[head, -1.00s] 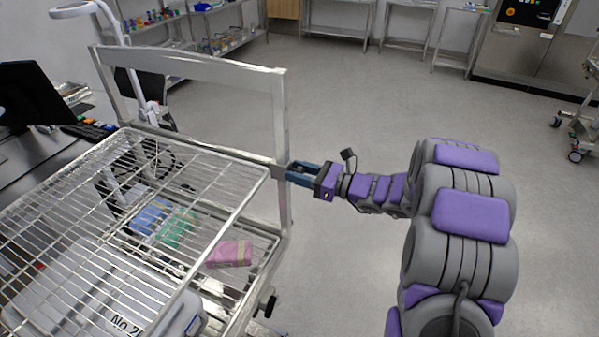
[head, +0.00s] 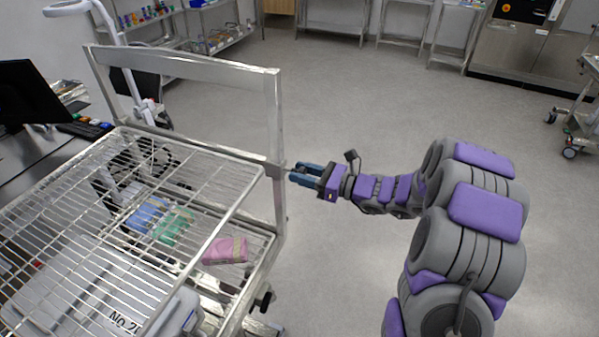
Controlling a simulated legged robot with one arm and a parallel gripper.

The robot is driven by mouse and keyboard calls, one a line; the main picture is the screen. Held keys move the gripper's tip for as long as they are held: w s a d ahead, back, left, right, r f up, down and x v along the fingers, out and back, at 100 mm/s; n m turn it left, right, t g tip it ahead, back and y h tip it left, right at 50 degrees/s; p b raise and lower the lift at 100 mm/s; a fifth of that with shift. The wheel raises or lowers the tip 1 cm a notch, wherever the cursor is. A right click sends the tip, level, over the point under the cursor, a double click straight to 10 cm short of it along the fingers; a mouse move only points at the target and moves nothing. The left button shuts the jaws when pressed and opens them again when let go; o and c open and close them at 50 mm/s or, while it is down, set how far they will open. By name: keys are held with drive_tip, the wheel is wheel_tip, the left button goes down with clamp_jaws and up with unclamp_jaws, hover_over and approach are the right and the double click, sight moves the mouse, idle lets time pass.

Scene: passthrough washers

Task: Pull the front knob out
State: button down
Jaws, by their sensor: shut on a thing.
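The metal rack (head: 215,66) has an upright post (head: 278,150) at its right side, beside the wire shelf. My gripper (head: 296,174) is at this post, at about shelf height, with its blue fingers pointing left. It is shut on the front knob, which the fingers mostly hide. A short thin piece (head: 286,175) shows between the fingertips and the post. Another dark knob (head: 265,298) sticks out of the lower frame, nearer to me, and is untouched.
The wire shelf (head: 178,235) covers a lower tray with blue, green and pink packs (head: 225,250) and a white box. A monitor (head: 32,92) stands at the left. The floor (head: 400,100) right of the rack is clear.

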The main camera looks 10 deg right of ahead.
drive_tip(key=c, duration=1.1)
unclamp_jaws()
drive_tip(key=o, duration=0.3)
drive_tip(key=shift+d, duration=0.25)
drive_tip(key=shift+o, duration=0.2)
drive_tip(key=shift+s, duration=0.1)
drive_tip(key=p+v, duration=0.2)
drive_tip(key=v, duration=1.5)
drive_tip(key=shift+d, duration=0.2)
